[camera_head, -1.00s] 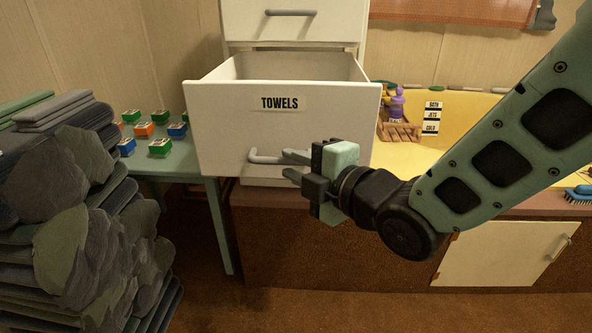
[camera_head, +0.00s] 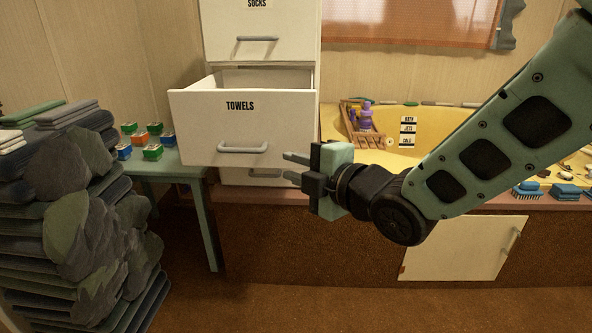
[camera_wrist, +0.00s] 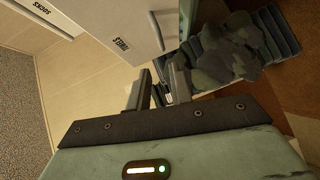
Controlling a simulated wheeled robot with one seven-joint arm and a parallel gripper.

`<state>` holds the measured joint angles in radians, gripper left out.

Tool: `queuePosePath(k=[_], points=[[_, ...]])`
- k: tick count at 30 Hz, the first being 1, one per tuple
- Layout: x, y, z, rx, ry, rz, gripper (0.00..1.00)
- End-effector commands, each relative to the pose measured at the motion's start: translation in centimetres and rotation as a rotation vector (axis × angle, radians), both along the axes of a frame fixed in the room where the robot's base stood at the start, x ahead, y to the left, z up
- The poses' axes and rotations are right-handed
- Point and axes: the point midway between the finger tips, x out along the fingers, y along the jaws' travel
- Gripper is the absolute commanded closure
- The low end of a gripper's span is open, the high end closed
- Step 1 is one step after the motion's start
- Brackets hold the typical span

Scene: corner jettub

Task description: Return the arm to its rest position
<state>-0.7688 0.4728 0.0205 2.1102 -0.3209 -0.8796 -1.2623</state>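My gripper (camera_head: 291,168) is held out in front of the cabinet in the head view, to the right of the open TOWELS drawer's handle (camera_head: 242,147) and apart from it. Its two fingers are spread with nothing between them. The fingers also show in the wrist view (camera_wrist: 158,92), pointing past the drawer front toward the floor and a stack of folded cloth. The TOWELS drawer (camera_head: 205,128) is pulled out from the white cabinet (camera_head: 272,62). My arm reaches in from the upper right.
A tall stack of folded dark cloth (camera_head: 85,205) stands at the left. A green table (camera_head: 175,172) holds several coloured blocks (camera_head: 153,152). A yellow tub (camera_head: 375,160) lies behind my arm, above a brown panel with a white door (camera_head: 455,248). Brown floor (camera_head: 290,305) in front is clear.

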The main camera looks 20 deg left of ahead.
Motion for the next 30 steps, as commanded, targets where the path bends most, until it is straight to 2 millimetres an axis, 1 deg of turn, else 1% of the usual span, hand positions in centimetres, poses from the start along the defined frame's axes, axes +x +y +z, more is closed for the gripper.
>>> queuePosePath(k=[8, 11, 14, 17, 18, 20, 21, 23, 24, 26, 27, 29, 30], points=[[0.0, 0.0, 0.0, 0.0, 0.0, 0.0, 0.78], [0.0, -1.2, -0.3, -0.012, 0.088, -0.042, 0.78], [-0.5, -3.8, -1.4, -0.038, 0.281, -0.138, 0.78], [-2.1, -7.7, -3.0, -0.068, 0.552, -0.29, 0.78], [-3.1, -9.5, -3.8, -0.081, 0.664, -0.361, 0.78], [-4.9, -12.1, -4.8, -0.096, 0.826, -0.473, 0.78], [-6.4, -13.9, -5.4, -0.107, 0.928, -0.552, 0.78], [-8.6, -16.5, -6.3, -0.121, 1.068, -0.671, 0.78], [-10.1, -18.0, -6.7, -0.129, 1.15, -0.749, 0.78], [-12.4, -20.2, -7.3, -0.142, 1.257, -0.862, 0.78], [-13.8, -21.5, -7.6, -0.149, 1.318, -0.933, 0.78], [-15.9, -23.3, -7.9, -0.16, 1.397, -1.037, 0.78], [-17.2, -24.4, -8.1, -0.165, 1.445, -1.105, 0.78]])
